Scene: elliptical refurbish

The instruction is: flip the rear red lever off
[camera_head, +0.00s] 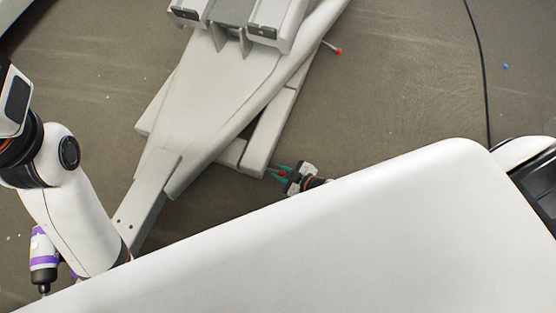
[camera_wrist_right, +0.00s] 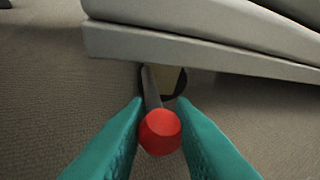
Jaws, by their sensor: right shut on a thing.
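The grey elliptical machine (camera_head: 215,110) lies across the top and middle of the head view. One red lever knob (camera_head: 338,50) sticks out on a thin rod at its upper right side, clear of my grippers. Another red lever knob (camera_head: 282,173) is at the machine's lower end, between the teal fingers of my right gripper (camera_head: 281,172). In the right wrist view, this round red knob (camera_wrist_right: 159,132) sits on a grey rod leading under the machine's edge. My right gripper (camera_wrist_right: 160,140) is shut on it, a finger on either side. My left gripper is not in view.
A large white surface (camera_head: 330,240) fills the lower right of the head view and hides most of my right arm. A white and purple object (camera_head: 43,258) stands at the lower left. A black cable (camera_head: 481,60) runs down the floor at right.

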